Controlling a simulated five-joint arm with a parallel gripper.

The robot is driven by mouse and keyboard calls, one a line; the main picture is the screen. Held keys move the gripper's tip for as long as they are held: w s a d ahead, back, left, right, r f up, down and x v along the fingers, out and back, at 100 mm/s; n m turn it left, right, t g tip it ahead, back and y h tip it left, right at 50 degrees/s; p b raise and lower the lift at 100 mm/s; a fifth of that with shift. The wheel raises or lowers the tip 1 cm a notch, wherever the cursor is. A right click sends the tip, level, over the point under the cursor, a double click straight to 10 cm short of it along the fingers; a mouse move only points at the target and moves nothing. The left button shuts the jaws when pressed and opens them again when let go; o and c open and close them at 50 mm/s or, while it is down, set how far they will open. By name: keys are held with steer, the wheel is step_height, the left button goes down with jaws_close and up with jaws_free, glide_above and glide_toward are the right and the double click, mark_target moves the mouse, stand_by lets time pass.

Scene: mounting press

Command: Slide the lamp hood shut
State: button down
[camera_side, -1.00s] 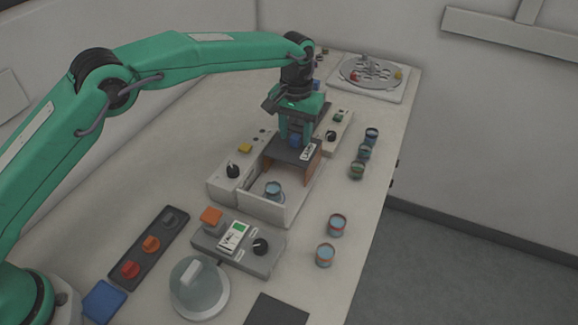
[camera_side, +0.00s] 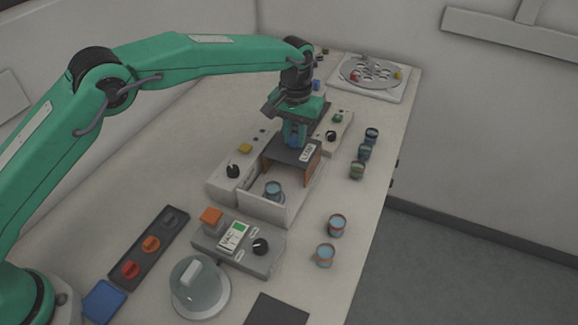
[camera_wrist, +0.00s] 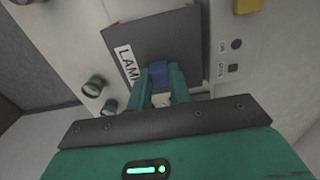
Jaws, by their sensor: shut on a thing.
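The lamp hood (camera_side: 281,153) is a dark grey cover with orange-brown sides and a white label. It sits over the far part of a white open-topped tray (camera_side: 262,208). The near part of the tray is uncovered, and a cup with blue contents (camera_side: 273,188) stands there. The fingers partly hide the handle.
A white control unit with a black knob (camera_side: 232,171) and yellow button stands left of the tray. A grey panel (camera_side: 264,262) with an orange block lies in front. Several cups (camera_side: 337,225) stand to the right.

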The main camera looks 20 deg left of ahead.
steer(key=shift+s+r, duration=0.1)
steer(key=shift+s, duration=5.55)
steer(key=c, duration=1.3)
jaws_free()
step_height(320, 180, up, 8)
steer(key=shift+f, duration=0.1)
